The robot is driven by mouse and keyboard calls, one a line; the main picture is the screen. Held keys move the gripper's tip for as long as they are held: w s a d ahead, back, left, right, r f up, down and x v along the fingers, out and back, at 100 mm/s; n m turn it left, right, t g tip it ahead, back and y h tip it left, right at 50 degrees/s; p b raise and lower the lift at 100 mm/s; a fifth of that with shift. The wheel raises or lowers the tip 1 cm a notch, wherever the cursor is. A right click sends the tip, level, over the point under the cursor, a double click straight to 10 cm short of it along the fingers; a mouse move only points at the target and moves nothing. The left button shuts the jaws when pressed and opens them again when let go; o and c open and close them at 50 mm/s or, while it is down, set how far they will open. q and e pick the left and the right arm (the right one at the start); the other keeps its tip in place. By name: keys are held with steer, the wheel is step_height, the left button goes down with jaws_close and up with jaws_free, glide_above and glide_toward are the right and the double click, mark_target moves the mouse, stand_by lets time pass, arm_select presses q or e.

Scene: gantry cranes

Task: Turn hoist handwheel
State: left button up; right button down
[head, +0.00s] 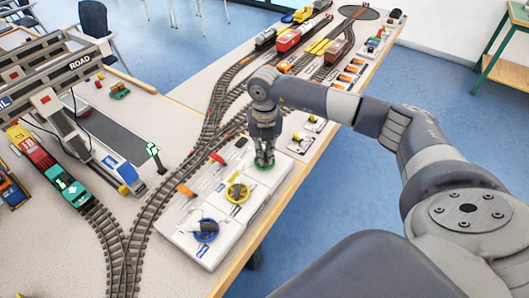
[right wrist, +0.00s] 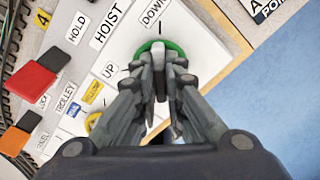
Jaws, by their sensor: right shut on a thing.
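The green handwheel (head: 264,166) is on the white control panel (head: 247,217), below my right gripper (head: 264,159). In the right wrist view the green wheel (right wrist: 146,46) lies beside the labels HOIST, UP and DOWN. My right gripper (right wrist: 160,62) points down at the wheel, its fingers shut on its middle part and hiding much of it. The far rim of the wheel shows around the fingertips. My left gripper is in neither view.
A red block (right wrist: 32,80) and an orange block (right wrist: 13,141) sit left of the labels. Rail tracks (head: 150,215) and a gantry crane (head: 60,75) stand left.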

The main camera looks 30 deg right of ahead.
stand_by(0.3)
steer(key=c, duration=1.7)
jaws_free()
step_height(320, 180, up, 12)
steer(key=shift+r, duration=0.1)
